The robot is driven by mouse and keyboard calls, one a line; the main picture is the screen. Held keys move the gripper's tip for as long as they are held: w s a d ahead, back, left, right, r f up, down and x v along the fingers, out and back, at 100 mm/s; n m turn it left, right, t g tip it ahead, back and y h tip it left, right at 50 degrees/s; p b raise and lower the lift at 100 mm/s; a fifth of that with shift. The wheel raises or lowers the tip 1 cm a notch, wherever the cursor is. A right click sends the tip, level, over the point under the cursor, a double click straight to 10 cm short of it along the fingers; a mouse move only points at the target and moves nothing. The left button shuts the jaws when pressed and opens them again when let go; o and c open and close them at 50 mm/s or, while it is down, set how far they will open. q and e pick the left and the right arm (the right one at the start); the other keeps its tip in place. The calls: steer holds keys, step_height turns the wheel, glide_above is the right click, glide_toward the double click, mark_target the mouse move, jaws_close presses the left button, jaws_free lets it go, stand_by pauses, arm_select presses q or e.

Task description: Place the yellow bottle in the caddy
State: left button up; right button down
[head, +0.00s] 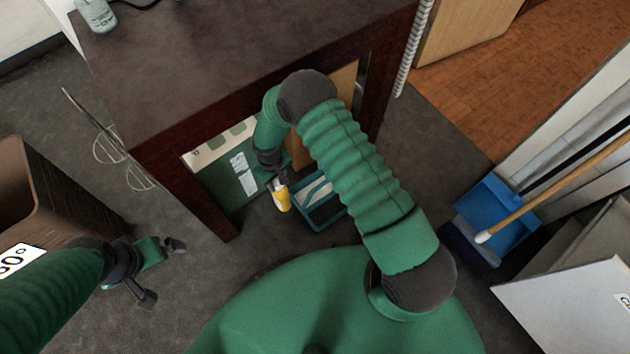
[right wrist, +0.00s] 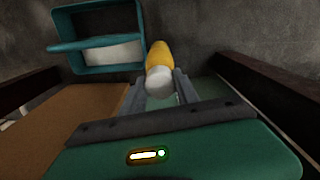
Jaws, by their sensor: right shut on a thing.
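The yellow bottle (head: 281,198) with a whitish end is held in my right gripper (head: 275,183), below the dark table's edge. In the right wrist view the bottle (right wrist: 160,62) sits between the two fingers of the right gripper (right wrist: 161,85), its pale end toward the camera. The teal caddy (head: 322,207) is on the floor just right of the bottle in the head view, partly hidden by my right arm. In the right wrist view the caddy (right wrist: 66,47) is left of the bottle, with a handle bar across it. My left gripper (head: 160,272) is open and empty at the lower left.
The dark table (head: 210,60) stands over the right gripper, its leg (head: 200,200) close on the left. A blue dustpan (head: 497,212) and a wooden-handled broom (head: 550,190) are at right. A brown box (head: 40,200) is at left. A bottle (head: 97,14) stands on the tabletop.

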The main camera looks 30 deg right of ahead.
step_height(320, 180, down, 2)
steer(key=shift+w+a+f, duration=0.1)
steer(key=shift+w, duration=0.05)
steer(key=shift+w+d, duration=0.1)
steer(key=shift+d, duration=0.25)
steer(key=w+d+b, duration=0.1)
steer(key=d+b, duration=0.7)
steer(key=d, duration=0.9)
step_height(320, 180, down, 7)
steer(key=b, duration=0.4)
steer(key=c, duration=0.9)
jaws_free()
arm_select(q)
steer(key=s+x, duration=0.2)
steer(key=x, duration=0.9)
steer(key=shift+w+f, duration=0.15)
steer(key=shift+f, duration=0.5)
